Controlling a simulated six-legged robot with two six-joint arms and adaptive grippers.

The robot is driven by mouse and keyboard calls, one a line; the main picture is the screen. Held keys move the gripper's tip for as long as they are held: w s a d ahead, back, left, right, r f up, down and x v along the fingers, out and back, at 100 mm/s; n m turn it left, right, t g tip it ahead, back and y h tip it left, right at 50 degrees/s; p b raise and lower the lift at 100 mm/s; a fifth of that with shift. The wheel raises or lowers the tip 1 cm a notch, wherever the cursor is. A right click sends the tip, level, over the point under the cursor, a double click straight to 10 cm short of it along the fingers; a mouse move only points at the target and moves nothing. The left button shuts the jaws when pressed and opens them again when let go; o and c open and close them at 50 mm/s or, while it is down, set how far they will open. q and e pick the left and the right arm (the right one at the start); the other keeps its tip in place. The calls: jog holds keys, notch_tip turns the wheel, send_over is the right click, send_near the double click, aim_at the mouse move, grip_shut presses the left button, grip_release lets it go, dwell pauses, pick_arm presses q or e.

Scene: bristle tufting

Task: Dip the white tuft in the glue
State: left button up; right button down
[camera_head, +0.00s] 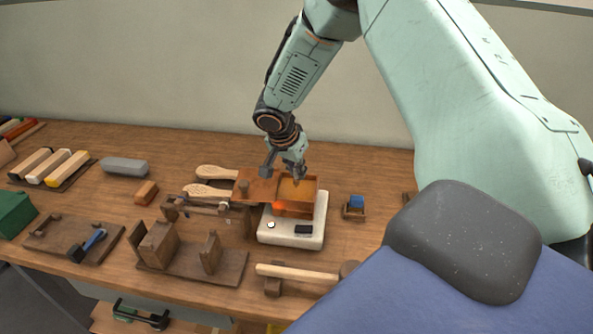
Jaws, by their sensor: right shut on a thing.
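The glue pot (308,208) is an open orange-brown box with amber glue inside. It sits on a white heater base (290,232) near the middle of the bench. A brown flat lid-like plate (250,190) is at the pot's left side. My right gripper (296,176) reaches down from above, with its fingertips over the pot's opening. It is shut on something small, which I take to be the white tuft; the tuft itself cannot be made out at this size. Whether it touches the glue cannot be told. My left gripper is not in view.
Two wooden brush bodies (212,190) lie left of the pot. A wooden fixture (192,258) and a mallet (300,273) are in front. A small blue item in a holder (354,207) stands right. A grey block (125,166) and coloured bars (50,167) are further left.

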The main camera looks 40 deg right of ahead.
jog(key=shift+r+p, duration=1.5)
jog(key=shift+r, duration=1.1)
